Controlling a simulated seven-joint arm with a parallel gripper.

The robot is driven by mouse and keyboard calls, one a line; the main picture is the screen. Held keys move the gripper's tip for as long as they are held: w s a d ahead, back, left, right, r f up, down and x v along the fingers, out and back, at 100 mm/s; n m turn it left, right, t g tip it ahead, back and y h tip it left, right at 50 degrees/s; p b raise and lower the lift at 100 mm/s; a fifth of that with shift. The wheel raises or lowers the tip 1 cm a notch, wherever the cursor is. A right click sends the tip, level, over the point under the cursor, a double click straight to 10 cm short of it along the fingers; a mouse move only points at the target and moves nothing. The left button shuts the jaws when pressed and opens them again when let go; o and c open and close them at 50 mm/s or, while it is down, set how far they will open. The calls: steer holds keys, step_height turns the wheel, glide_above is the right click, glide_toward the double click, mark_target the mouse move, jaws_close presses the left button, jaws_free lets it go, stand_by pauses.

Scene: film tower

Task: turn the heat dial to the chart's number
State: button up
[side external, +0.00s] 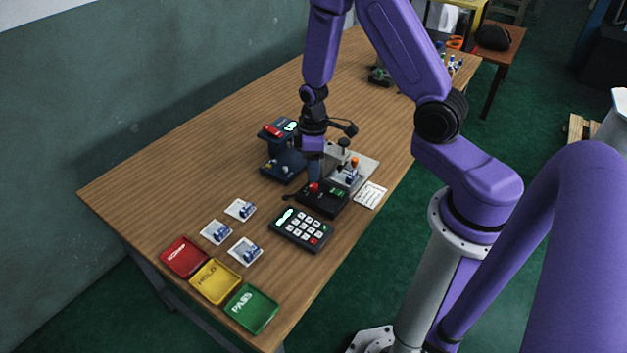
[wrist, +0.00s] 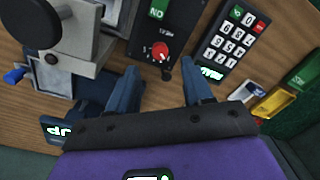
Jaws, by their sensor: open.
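The heat dial is most likely the red knob (side external: 314,187) on a black box (side external: 328,204) near the middle of the table. In the wrist view the red knob (wrist: 160,51) lies just beyond my fingertips, roughly between them.
A keypad (side external: 301,229) stands beside the box. A grey press-like fixture (side external: 352,168) and a dark device (side external: 284,166) stand close around my gripper. Several small cards with blue items, and red (side external: 184,257), yellow (side external: 215,281) and green (side external: 252,308) trays, lie at the table's near end.

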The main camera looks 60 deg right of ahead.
mark_target(313, 185)
steer(key=shift+f, duration=2.75)
steer(key=shift+a, duration=0.1)
steer(key=shift+c, duration=0.4)
jaws_close()
